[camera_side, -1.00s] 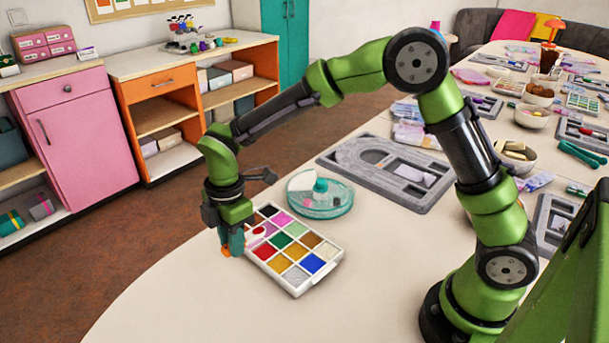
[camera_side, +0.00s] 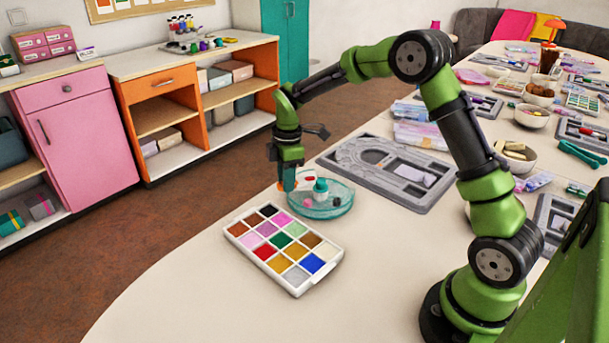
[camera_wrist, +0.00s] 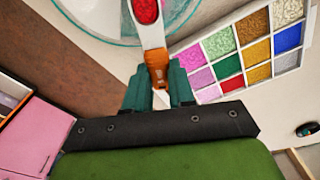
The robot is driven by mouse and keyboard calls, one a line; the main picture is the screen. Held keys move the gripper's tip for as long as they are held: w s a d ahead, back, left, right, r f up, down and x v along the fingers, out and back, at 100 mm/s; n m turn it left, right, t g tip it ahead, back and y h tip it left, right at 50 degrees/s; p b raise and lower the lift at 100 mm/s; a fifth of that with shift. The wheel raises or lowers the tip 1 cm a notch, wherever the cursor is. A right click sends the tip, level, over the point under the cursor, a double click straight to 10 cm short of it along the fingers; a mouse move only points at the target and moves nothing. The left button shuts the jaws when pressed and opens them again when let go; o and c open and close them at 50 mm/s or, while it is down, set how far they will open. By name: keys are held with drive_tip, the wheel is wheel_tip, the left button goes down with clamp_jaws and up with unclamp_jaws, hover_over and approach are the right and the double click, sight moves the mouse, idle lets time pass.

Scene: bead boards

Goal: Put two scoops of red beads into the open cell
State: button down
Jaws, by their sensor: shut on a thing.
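My gripper (camera_side: 287,185) is shut on the orange handle of a white scoop (camera_wrist: 151,35). Red beads (camera_wrist: 146,10) fill the scoop's bowl. The dish also shows at the top of the wrist view (camera_wrist: 185,14). Which cell is open and what it holds are hard to tell, as the scoop hides part of it. The white bead box (camera_side: 303,288) has a red cell (camera_side: 264,251) among its coloured cells.
A grey board (camera_side: 395,172) with recesses lies behind and right of the dish. Clear bags (camera_side: 420,134) and bowls stand farther back. The tabletop in front and left of the bead box is bare. The table's rounded edge is near on the left.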

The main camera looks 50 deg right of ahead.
drive_tip(key=d, duration=0.8)
drive_tip(key=shift+d+r, duration=0.35)
drive_tip(key=shift+d, duration=0.1)
drive_tip(key=shift+s+d+f+n+t+y, duration=0.15)
drive_tip(key=shift+f+t+y, duration=0.1)
drive_tip(key=shift+f+y, duration=0.25)
drive_tip(key=shift+w+d+f+n+t+y, duration=0.15)
drive_tip(key=shift+f+t+y, duration=0.1)
drive_tip(key=shift+f+y, duration=0.2)
drive_tip(key=d+r+t+y, duration=0.1)
drive_tip(key=y, duration=0.1)
drive_tip(key=s+d+r+t+y, duration=0.1)
drive_tip(key=r+y, duration=0.1)
drive_tip(key=shift+s+d+r+t+y, duration=0.25)
drive_tip(key=shift+d+t+y, duration=0.15)
drive_tip(key=shift+y, duration=0.4)
drive_tip(key=shift+s+d+r+t+y, duration=0.2)
drive_tip(key=shift+d+r+t+y, duration=0.2)
drive_tip(key=shift+y, duration=0.45)
drive_tip(key=shift+s+d+r+t+y, duration=0.25)
drive_tip(key=shift+d+y, duration=0.25)
drive_tip(key=shift+y, duration=0.3)
drive_tip(key=shift+f, duration=0.1)
